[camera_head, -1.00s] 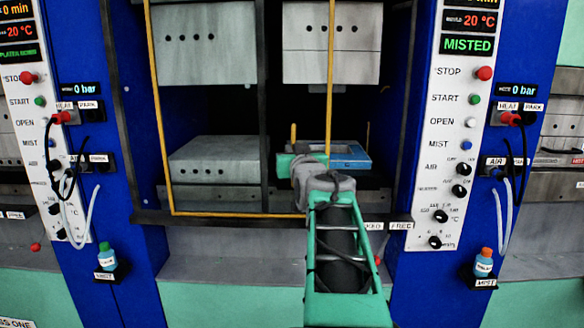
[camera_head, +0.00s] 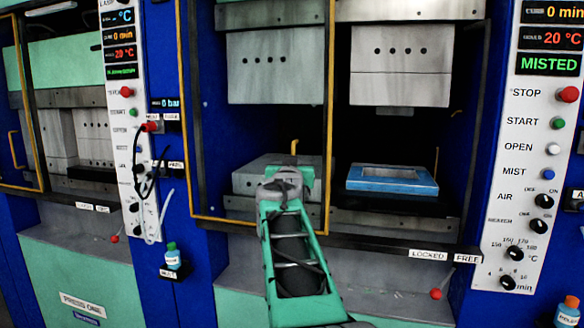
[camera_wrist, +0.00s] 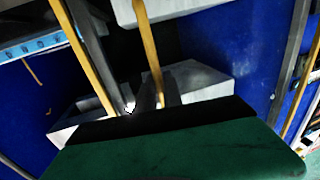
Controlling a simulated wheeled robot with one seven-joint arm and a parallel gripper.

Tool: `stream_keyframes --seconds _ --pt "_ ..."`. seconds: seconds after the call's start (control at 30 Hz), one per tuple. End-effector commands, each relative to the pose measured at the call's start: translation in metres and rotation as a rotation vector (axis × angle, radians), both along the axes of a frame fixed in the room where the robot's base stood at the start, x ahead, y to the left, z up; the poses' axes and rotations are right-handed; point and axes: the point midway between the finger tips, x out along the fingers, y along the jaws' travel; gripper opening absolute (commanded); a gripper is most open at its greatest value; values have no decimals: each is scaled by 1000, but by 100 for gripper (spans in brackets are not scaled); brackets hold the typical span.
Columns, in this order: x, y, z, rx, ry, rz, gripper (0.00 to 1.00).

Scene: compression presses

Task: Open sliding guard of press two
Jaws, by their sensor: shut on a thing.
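The sliding guard (camera_head: 329,120) of the middle press is a yellow-edged frame. In the head view it stands over the left half of the press opening, its left edge close to the left post. The right half is uncovered. My gripper (camera_head: 288,172) is at the guard's yellow handle (camera_head: 294,147), shut on it; only the handle's top shows above the gripper. In the wrist view a yellow bar (camera_wrist: 149,50) runs down to my dark fingers (camera_wrist: 150,100), whose contact is partly hidden.
A blue-rimmed mould (camera_head: 392,186) lies on the right lower platen. Below the opening are LOCKED and FREE labels (camera_head: 447,256) and a red knob (camera_head: 436,294). A control panel (camera_head: 548,150) reading MISTED stands right. Another press (camera_head: 75,130) stands left.

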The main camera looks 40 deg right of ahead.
Motion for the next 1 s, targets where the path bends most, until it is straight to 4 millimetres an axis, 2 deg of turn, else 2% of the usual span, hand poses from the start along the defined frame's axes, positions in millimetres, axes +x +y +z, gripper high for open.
stream_keyframes --seconds 0.13,0.17,0.23,0.57,0.83,1.0 --pt "1 0 -1 0 1 1 0" --pt "1 0 -1 0 1 1 13" --pt "1 1 -1 0 1 2 19" --pt "-3 7 0 -1 -1 4 19" --pt "-39 47 -1 -2 -2 5 19" --pt "-51 59 -1 -1 1 3 19"
